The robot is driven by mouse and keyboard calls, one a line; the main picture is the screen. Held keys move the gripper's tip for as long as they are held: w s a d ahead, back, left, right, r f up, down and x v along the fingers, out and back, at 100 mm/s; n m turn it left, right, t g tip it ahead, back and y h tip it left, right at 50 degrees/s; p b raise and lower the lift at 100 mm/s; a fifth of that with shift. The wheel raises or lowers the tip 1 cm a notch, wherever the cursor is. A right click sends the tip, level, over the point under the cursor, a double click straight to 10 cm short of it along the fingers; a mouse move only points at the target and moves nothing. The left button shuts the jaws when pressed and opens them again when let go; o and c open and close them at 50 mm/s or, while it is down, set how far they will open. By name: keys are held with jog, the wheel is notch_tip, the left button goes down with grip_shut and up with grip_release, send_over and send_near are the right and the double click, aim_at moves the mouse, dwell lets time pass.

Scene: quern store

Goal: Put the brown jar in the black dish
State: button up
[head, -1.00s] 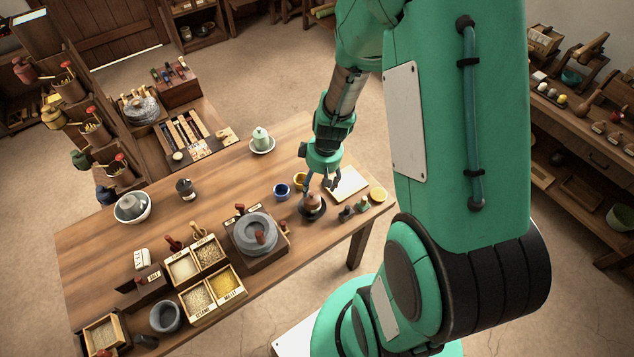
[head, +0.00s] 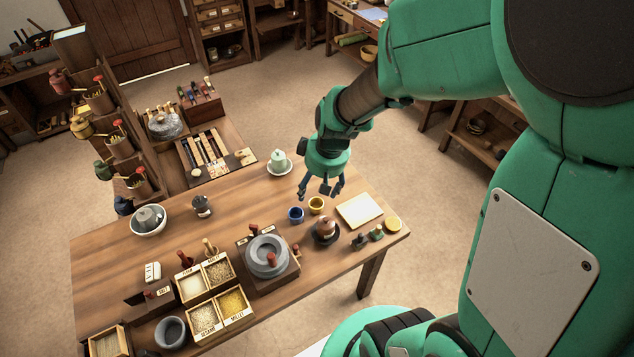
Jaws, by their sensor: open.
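The brown jar (head: 326,227) sits upright in the black dish (head: 325,240) near the right part of the table. The dish's dark rim shows around the jar's base. My gripper (head: 319,194) is open and empty, raised above the table behind the jar and apart from it. Its fingers point down.
A blue cup (head: 296,214) and a yellow cup (head: 316,205) stand just behind the jar. A pale board (head: 360,210), a yellow dish (head: 393,223) and small dark weights (head: 360,241) lie to the right. A stone quern (head: 268,256) stands left. The table's left middle is mostly clear.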

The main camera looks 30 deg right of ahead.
jog(key=s+a+r+m+t, duration=0.1)
jog(key=s+a+r, duration=0.3)
jog(key=s+r, duration=0.4)
jog(key=s+a+r+m+t, duration=0.1)
jog(key=s+a+r, duration=0.4)
jog(key=r, duration=1)
jog(key=s, duration=0.3)
jog(key=shift+a+t, duration=0.2)
jog(key=shift+t, duration=0.2)
jog(key=shift+f, duration=0.2)
